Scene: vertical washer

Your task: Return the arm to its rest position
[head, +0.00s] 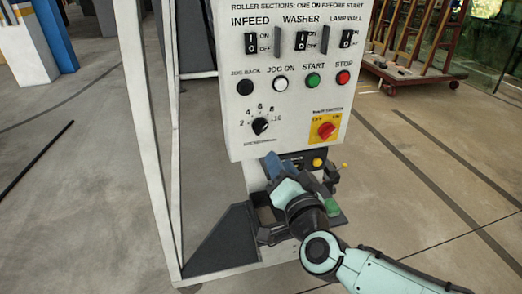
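My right arm (385,272) reaches in from the bottom right, pale green with dark joints. Its wrist is bent up toward the space just below the white control panel (290,95). My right gripper (273,167) is at the panel's lower edge, in front of a small dark unit with a yellow button (318,162). The fingers are small and overlap dark parts, so I cannot tell whether they are open or touching anything. My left gripper is not in view.
The panel carries switches, buttons, a dial and a red rotary main switch (326,130). A white frame post (150,130) and dark gusset plate (222,243) stand left of the arm. A wheeled rack (412,75) is at the back right. Floor at right is open.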

